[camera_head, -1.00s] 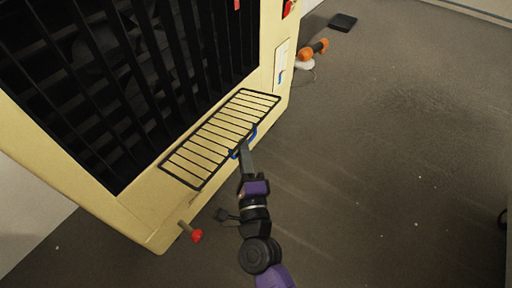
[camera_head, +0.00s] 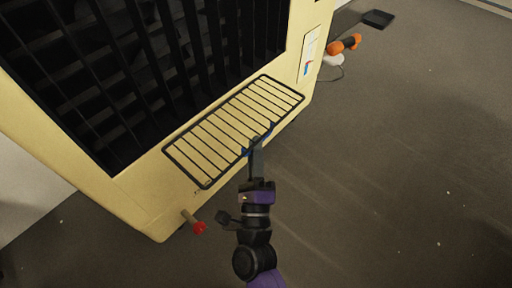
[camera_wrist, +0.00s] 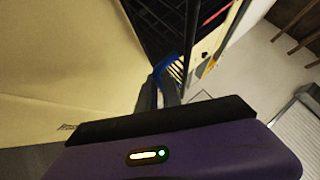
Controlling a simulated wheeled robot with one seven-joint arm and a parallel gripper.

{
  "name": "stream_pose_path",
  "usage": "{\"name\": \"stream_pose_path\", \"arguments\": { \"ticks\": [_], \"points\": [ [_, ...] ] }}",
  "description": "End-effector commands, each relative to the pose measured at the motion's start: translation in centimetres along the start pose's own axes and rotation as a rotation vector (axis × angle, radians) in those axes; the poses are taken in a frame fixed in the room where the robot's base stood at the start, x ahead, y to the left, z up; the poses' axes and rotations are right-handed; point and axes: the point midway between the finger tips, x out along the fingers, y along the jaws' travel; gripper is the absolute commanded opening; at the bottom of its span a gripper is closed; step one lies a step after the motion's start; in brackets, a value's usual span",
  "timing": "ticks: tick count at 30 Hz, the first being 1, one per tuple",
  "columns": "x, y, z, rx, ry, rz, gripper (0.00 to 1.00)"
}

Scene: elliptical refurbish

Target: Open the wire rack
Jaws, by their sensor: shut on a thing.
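The wire rack (camera_head: 228,128) is a dark frame with several thin bars on the lower front of a cream heater (camera_head: 135,205). In the head view it juts out from below the black grille, its outer edge toward me. My gripper (camera_head: 258,143), with blue fingertips, is shut on the middle of that outer edge. In the wrist view the blue fingertips (camera_wrist: 166,68) meet part of the rack (camera_wrist: 177,70); most of the rack is hidden there. The exact contact is too small to see.
A knob with a red end (camera_head: 198,227) sticks out at the heater's lower front corner, left of my arm. An orange and black tool (camera_head: 345,44) and a dark flat tray (camera_head: 378,19) lie on the floor beyond the heater. The floor at right is clear.

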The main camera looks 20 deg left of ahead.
Motion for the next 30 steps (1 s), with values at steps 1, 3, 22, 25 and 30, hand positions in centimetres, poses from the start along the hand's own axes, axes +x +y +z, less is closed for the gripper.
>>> {"name": "stream_pose_path", "arguments": {
  "ticks": [1,3,22,25,30],
  "points": [
    [-0.5,1.0,0.5,-0.002,-0.013,0.022,0.00],
    [-0.6,1.0,0.5,-0.002,-0.013,0.024,0.00],
    [-0.9,0.7,0.1,-0.003,-0.004,0.017,0.31],
    [-2.2,0.6,0.1,-0.002,-0.003,0.019,0.31],
    [-5.1,0.7,0.2,-0.003,-0.005,0.021,0.31]
  ]
}}
